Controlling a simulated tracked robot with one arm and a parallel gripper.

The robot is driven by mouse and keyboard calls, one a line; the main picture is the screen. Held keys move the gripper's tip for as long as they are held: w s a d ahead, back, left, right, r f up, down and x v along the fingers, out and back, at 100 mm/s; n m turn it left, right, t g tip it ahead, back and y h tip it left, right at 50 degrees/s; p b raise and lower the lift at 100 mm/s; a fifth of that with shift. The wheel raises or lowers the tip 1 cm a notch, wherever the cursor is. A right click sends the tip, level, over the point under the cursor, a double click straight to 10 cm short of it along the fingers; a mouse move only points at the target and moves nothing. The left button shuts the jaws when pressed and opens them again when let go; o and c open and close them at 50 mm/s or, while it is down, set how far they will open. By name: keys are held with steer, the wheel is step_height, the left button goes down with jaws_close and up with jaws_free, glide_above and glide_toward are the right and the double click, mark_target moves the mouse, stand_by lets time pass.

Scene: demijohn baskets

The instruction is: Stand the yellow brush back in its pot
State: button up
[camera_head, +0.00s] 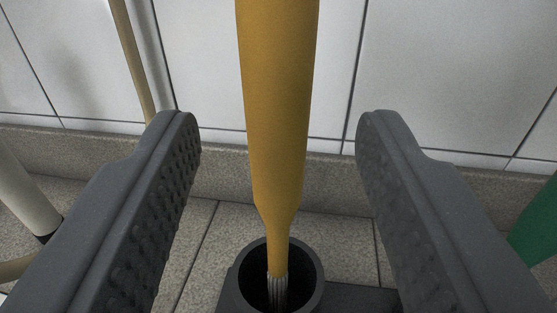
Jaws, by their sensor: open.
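The yellow brush (277,110) stands upright in the middle of the view, its top cut off by the upper edge. Its thick handle narrows to a thin neck, and pale bristles show at its lower end, inside the mouth of a dark round pot (313,278). How deep the bristles sit is hidden at the bottom edge. My gripper (278,135) is open, with one grey ridged finger on each side of the handle. Clear gaps show between both fingers and the brush.
A pale tiled wall (440,75) with a stone ledge (225,165) stands behind. A thin tan pole (132,60) leans at upper left, and a white tube (25,195) shows at left. A green object (538,225) is at the right edge.

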steer(key=s, duration=0.6)
steer(key=shift+s+a, duration=0.15)
steer(key=shift+s, duration=0.2)
steer(key=shift+r, duration=0.1)
step_height(320, 180, up, 11)
steer(key=s, duration=0.1)
steer(key=s+r+g, duration=0.2)
steer(key=s+r, duration=1.4)
steer(key=r, duration=0.4)
steer(key=shift+s+g+y, duration=0.3)
